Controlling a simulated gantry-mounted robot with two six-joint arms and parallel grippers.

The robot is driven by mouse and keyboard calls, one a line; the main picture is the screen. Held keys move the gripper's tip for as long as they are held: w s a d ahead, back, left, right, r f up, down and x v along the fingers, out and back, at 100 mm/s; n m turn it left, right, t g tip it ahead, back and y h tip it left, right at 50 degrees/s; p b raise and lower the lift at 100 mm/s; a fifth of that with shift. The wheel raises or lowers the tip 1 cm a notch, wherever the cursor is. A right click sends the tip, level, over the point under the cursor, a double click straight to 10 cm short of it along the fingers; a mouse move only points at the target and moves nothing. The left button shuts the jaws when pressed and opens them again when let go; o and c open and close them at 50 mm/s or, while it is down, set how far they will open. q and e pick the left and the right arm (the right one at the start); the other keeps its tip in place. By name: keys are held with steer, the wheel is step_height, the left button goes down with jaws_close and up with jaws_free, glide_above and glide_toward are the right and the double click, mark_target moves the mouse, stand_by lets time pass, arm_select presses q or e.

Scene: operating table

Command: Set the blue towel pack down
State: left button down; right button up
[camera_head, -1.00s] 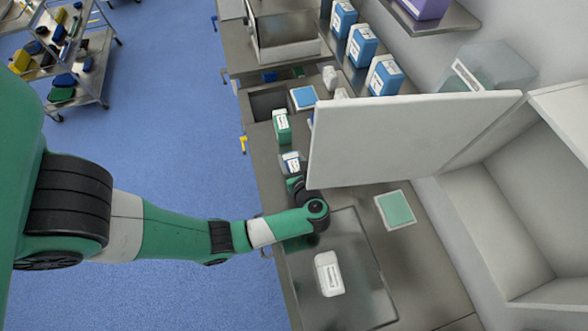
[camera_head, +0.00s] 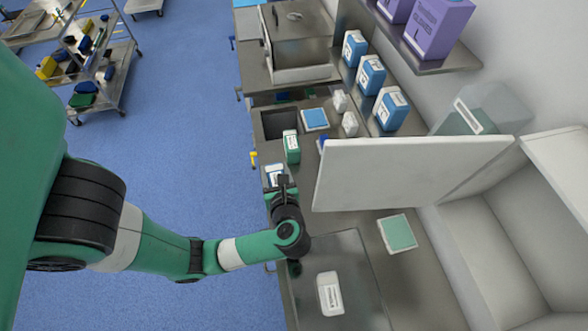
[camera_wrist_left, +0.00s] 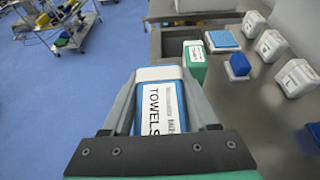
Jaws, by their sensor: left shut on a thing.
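The blue towel pack (camera_head: 275,174) has a white top and a white label reading TOWELS. It also shows in the left wrist view (camera_wrist_left: 160,105). My left gripper (camera_head: 279,183) is shut on it, with a grey finger on each side of the pack. In the head view the pack appears near the front edge of the steel counter (camera_head: 345,225). The pack's underside is hidden, so I cannot tell whether it touches the counter. My right gripper is in neither view.
A green pack (camera_head: 291,147) stands just beyond the towel pack. A large white panel (camera_head: 405,172) rises to the right. A clear-lidded recess (camera_head: 345,265) holding a white pack (camera_head: 329,293) lies nearer. Several blue-and-white containers (camera_head: 391,109) stand along the back.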

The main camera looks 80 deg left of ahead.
arm_select(q)
steer(key=s+d+r, duration=0.1)
steer(key=s+r, duration=0.1)
steer(key=s, duration=0.4)
steer(key=shift+s+r, duration=0.25)
steer(key=shift+r, duration=0.15)
